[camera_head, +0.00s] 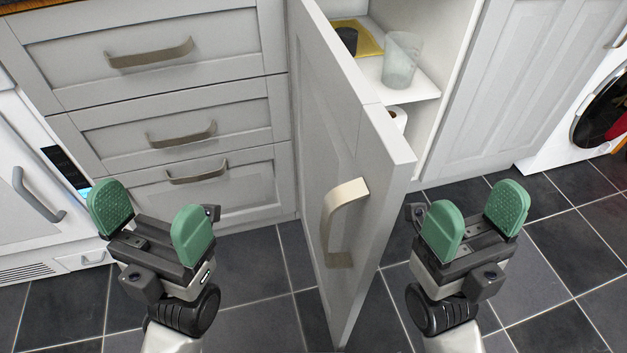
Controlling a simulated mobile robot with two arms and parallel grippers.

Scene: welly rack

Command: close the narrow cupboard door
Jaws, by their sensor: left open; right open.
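The narrow cupboard door (340,130) is grey-white and stands wide open, swung out toward me from hinges on its left. Its pale metal bar handle (338,222) is on the door's left-facing panel, near the free edge. My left gripper (150,222) is open and empty, left of the door and in front of the drawers. My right gripper (474,220) is open and empty, to the right of the door's free edge. Neither gripper appears to touch the door. The open cupboard (425,125) shows white inside walls and a shelf.
A clear glass (402,60) and a dark item on a yellow piece (366,38) stand on the shelf; a white roll (398,116) is below. Drawers (180,130) are left, a washing machine (600,110) right. The dark tiled floor (560,260) is clear.

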